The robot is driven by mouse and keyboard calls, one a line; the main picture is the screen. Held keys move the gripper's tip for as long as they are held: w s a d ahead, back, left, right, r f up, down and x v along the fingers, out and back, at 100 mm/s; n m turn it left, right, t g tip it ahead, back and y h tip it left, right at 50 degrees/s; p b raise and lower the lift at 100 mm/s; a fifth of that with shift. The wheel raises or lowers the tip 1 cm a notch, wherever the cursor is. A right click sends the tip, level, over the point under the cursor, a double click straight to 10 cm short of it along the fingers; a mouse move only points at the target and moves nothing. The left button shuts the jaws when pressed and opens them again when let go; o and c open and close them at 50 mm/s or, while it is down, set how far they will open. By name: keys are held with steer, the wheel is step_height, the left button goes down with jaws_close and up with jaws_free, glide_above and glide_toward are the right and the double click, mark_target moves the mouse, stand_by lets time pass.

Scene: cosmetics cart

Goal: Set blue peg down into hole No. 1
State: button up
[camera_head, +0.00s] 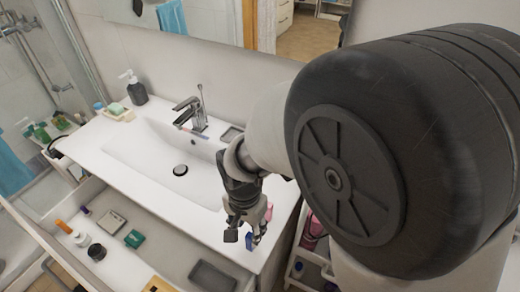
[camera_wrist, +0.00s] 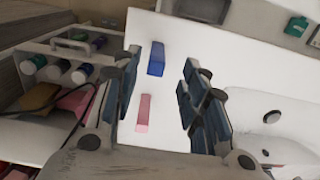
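A small blue block, which looks like the blue peg (camera_wrist: 156,58), lies on the white counter in the wrist view. In the head view its blue colour (camera_head: 249,241) shows beside my fingers. My gripper (camera_head: 243,238) is over the counter's front right part. In the wrist view my gripper (camera_wrist: 158,75) is open, its fingers wide apart with the blue block between them in the picture and nothing held. How high the fingers are above it is hard to tell. A pink block (camera_wrist: 143,113) lies closer to the wrist. I see no hole marked No. 1.
The sink basin (camera_head: 165,150) and its tap (camera_head: 190,113) are left of my gripper. An open drawer (camera_head: 170,262) with small items lies below the counter's front. A cart with several bottles (camera_wrist: 60,67) stands beyond the counter edge in the wrist view.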

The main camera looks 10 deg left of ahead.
mark_target(250, 236)
steer(key=f, duration=0.2)
steer(key=f+b, duration=0.1)
steer(key=f, duration=0.1)
steer(key=f+b, duration=0.1)
steer(key=f, duration=0.1)
steer(key=shift+d+f, duration=0.25)
steer(key=shift+f, duration=0.05)
steer(key=shift+r, duration=0.1)
steer(key=shift+c, duration=0.6)
jaws_close()
